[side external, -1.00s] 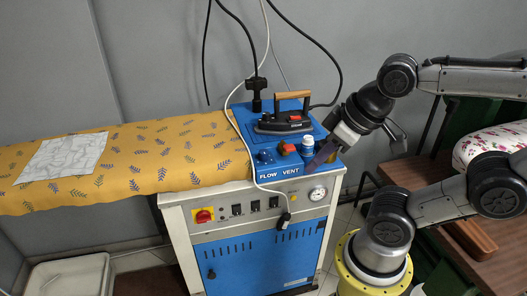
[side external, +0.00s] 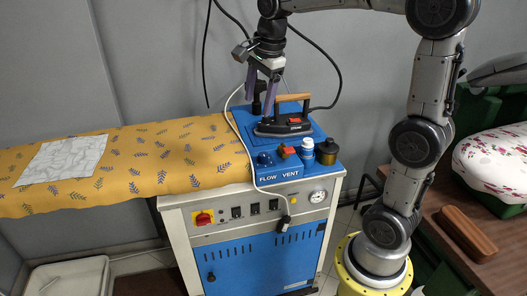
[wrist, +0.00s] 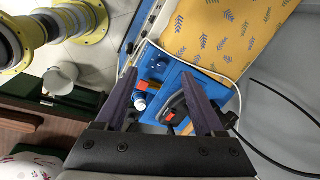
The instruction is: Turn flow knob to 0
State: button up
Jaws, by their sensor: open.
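The blue flow knob (side external: 264,159) sits on the blue top panel, behind the white FLOW label (side external: 271,178). It also shows in the wrist view (wrist: 160,67) as a dark blue round shape; its setting is too small to read. A red control (side external: 286,152) sits to its right, behind the VENT label (side external: 291,174). My gripper (side external: 259,106) is open and empty, pointing down above the back of the unit, near the iron. In the wrist view my gripper (wrist: 157,75) has its fingers spread wide, with the knob seen between them, farther off.
An iron (side external: 284,125) with a wooden handle stands on the panel behind the knobs. A white bottle (side external: 308,147) and a brown-gold jar (side external: 328,153) stand at right. A pale cable runs past the knob's left, beside the yellow patterned board (side external: 130,165).

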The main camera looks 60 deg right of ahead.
jog(key=w+d+f+m+g, duration=0.1)
jog(key=w+d+f+m, duration=0.1)
jog(key=w+d+f, duration=0.25)
jog(key=m+g, duration=0.1)
send_near(264, 154)
jog(key=shift+y, duration=0.3)
jog(key=f, duration=0.8)
jog(key=shift+w+d+f, duration=0.25)
jog(key=shift+f, duration=0.15)
grip_shut()
